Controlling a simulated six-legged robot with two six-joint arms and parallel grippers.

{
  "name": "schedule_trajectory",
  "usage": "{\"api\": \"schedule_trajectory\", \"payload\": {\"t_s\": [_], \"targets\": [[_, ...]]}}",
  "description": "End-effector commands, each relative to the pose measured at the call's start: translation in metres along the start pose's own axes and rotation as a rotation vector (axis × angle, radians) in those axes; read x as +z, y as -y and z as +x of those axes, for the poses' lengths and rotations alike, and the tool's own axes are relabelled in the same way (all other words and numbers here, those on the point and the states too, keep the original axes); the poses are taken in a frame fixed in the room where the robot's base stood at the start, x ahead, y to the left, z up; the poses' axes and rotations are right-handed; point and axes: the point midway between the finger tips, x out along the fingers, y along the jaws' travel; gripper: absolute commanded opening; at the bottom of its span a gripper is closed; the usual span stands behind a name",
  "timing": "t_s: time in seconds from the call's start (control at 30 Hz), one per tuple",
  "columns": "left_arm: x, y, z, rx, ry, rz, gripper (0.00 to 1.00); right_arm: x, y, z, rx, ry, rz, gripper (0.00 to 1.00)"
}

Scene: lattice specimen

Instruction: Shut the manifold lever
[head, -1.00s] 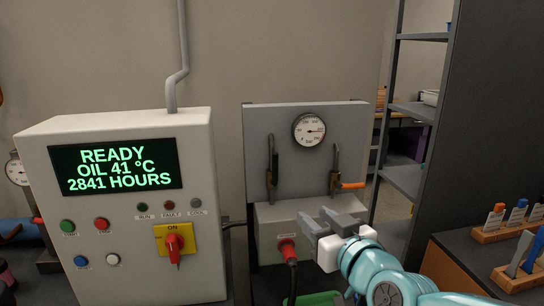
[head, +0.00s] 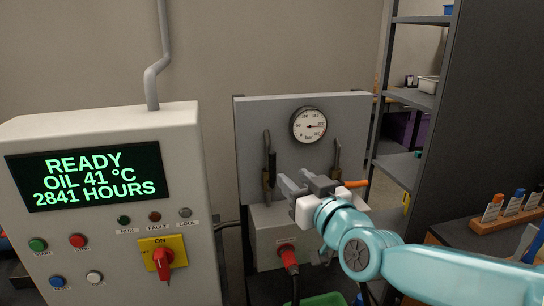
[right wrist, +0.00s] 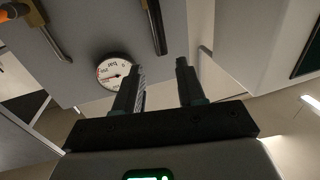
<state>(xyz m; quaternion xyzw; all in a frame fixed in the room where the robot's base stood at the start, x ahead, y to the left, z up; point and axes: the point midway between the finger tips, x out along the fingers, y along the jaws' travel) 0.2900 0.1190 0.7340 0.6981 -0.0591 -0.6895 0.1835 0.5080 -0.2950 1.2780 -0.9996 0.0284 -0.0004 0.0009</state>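The manifold lever's orange handle (head: 355,184) sticks out sideways, roughly level, from the right-hand valve pipe on the grey manifold panel (head: 352,112). My right gripper and wrist cover part of its left side. The handle also shows at the top left corner of the right wrist view (right wrist: 14,12). My right gripper (head: 295,180) is open and empty, with its fingers in front of the panel, left of the handle. In the right wrist view its two fingers (right wrist: 160,70) stand clearly apart with nothing between them. My left gripper is not in view.
A pressure gauge (head: 308,125) sits high on the panel, and a second valve pipe (head: 267,160) stands to its left. A control cabinet (head: 100,215) with a green-lettered screen is at left. A red connector (head: 287,254) with a cable is below. Shelves (head: 416,95) stand at right.

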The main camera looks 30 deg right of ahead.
Motion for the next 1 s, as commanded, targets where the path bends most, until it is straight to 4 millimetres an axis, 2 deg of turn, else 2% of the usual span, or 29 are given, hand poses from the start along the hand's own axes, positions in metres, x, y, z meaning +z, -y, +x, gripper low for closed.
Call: {"api": "schedule_trajectory", "payload": {"t_s": [0.03,0.2,0.4,0.6,0.87,0.93,1.0], "targets": [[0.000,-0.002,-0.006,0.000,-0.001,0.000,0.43,-0.002,0.000,0.014,0.000,0.004,-0.001,0.40],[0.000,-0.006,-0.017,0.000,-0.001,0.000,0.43,-0.002,0.001,0.055,0.000,0.004,0.000,0.40],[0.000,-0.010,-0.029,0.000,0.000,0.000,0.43,-0.002,0.001,0.092,0.000,0.002,0.000,0.40],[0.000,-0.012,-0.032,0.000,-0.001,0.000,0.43,-0.001,0.001,0.109,0.001,0.000,0.000,0.40],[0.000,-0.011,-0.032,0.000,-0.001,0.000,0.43,0.000,0.000,0.111,0.001,0.000,0.000,0.40],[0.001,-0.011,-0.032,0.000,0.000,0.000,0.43,0.000,0.001,0.111,0.001,0.000,0.000,0.23],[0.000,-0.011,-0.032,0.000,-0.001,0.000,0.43,0.000,0.001,0.111,0.000,0.000,0.000,0.01]]}}
